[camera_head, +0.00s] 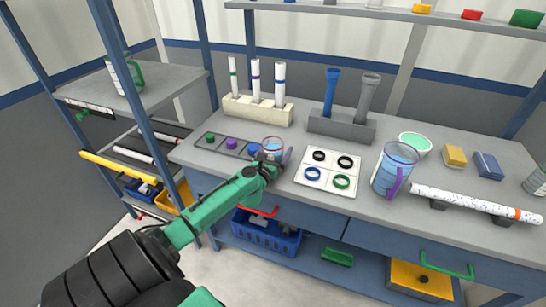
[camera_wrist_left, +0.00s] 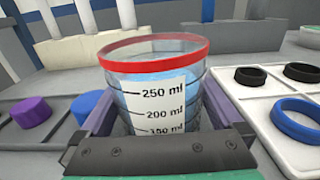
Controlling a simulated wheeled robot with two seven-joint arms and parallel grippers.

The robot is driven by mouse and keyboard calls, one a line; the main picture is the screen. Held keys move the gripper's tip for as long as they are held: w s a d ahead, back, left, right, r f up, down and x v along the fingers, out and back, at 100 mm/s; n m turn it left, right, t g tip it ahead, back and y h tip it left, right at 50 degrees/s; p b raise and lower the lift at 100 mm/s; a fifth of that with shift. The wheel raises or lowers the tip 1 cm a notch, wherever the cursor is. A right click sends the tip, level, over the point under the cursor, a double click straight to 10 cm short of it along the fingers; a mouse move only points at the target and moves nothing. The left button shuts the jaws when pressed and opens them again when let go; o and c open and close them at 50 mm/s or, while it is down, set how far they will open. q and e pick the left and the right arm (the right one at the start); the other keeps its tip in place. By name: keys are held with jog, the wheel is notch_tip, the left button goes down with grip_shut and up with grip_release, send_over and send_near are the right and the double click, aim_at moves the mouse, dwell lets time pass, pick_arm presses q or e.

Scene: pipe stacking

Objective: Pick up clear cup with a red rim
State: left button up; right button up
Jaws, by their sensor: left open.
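The clear cup with a red rim (camera_head: 272,143) stands upright on the workbench, beside the tray of coloured caps. In the left wrist view the cup (camera_wrist_left: 155,75) fills the middle; it has a white label with ml marks and looks bluish inside. My left gripper (camera_head: 273,157) is at the near side of the cup. Its open fingers (camera_wrist_left: 158,112) show one on each side of the cup's lower part. I cannot tell whether either finger touches it. The gripper's body hides the cup's base. My right gripper is not in view.
A dark cap tray (camera_head: 217,148) is left of the cup, and a white board with rings (camera_head: 328,173) is close on its right. Tube racks (camera_head: 257,110) stand behind. A larger blue-tinted pitcher (camera_head: 393,170) and a speckled pipe (camera_head: 470,203) are farther right.

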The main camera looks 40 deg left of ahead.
pick_arm(q)
jog(key=shift+s, duration=0.1)
jog(key=c, duration=1.4)
jog(key=shift+r, duration=0.15)
